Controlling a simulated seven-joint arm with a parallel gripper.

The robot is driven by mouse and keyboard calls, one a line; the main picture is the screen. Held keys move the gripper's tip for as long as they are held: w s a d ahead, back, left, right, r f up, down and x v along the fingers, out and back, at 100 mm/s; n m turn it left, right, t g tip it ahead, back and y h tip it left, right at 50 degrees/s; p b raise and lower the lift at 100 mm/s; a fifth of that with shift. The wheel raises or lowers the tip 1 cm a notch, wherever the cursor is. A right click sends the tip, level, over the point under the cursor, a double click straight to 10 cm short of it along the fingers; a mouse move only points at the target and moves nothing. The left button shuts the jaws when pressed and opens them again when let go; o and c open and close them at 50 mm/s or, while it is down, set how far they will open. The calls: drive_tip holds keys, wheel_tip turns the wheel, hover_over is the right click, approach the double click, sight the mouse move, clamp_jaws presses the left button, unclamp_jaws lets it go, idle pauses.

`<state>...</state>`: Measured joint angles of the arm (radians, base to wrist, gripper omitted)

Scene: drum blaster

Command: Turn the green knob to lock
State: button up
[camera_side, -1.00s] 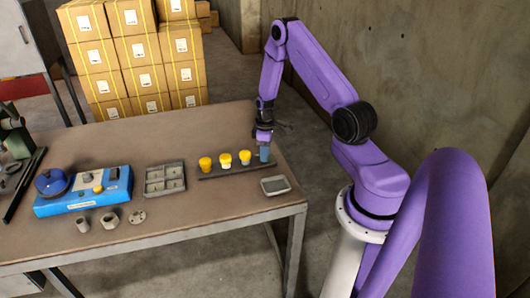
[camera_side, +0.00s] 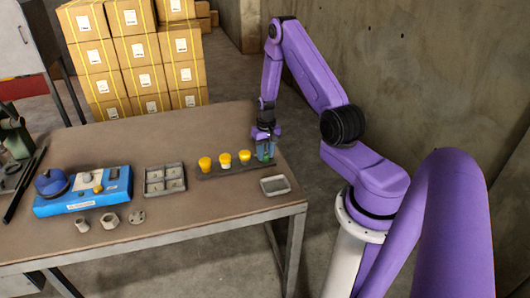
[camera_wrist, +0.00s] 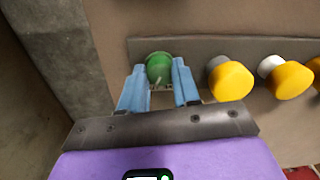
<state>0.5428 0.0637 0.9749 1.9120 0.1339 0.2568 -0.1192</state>
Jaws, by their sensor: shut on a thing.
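The green knob (camera_wrist: 159,68) is at the end of a row of knobs on a dark strip (camera_wrist: 200,46). In the wrist view my gripper (camera_wrist: 160,84) has its two blue fingers on either side of the green knob, shut on it. A pale line shows on the knob's face. In the side view my gripper (camera_side: 265,152) points down over the right end of the strip, and its fingers mostly hide the knob there.
Three yellow knobs (camera_side: 225,159) stand left of my gripper on the strip. A grey tray (camera_side: 275,185) lies in front. A divided tray (camera_side: 165,180), a blue box (camera_side: 84,193) and small metal parts (camera_side: 110,220) are further left. The table's right edge is close.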

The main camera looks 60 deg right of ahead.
sight(266, 154)
drive_tip(key=m, duration=0.3)
drive_tip(key=shift+m, duration=0.3)
idle(0.3)
drive_tip(key=o, duration=1.1)
drive_tip(key=shift+c, duration=0.2)
drive_tip(key=shift+r, duration=0.15)
wheel_tip(266, 154, up, 17)
drive_tip(key=shift+s+d, duration=0.15)
drive_tip(key=shift+s, duration=0.1)
drive_tip(key=shift+r, duration=0.1)
